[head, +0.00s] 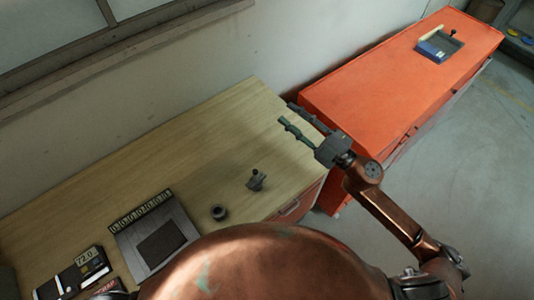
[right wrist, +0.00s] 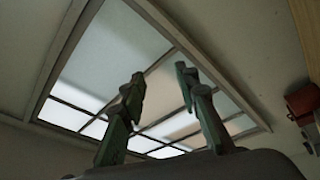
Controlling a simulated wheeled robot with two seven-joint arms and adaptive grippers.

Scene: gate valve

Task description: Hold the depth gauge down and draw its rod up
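A small dark grey piece with a knob on top (head: 257,180) stands on the wooden bench, near its front right edge. It looks like the depth gauge, but it is too small to make out a rod clearly. My right gripper (head: 289,113) is above the bench's right end, beyond and to the right of this piece. Its two fingers are apart with nothing between them; the right wrist view also shows the open fingers (right wrist: 160,85), with the window behind. My left gripper does not show.
A dark ring (head: 218,212) lies left of the knobbed piece. Farther left are a grey plate with a numbered strip (head: 125,243) and a black-and-white box (head: 85,270). An orange cabinet (head: 375,85) with a blue tray (head: 428,49) stands to the right. The bench's back (head: 160,150) is clear.

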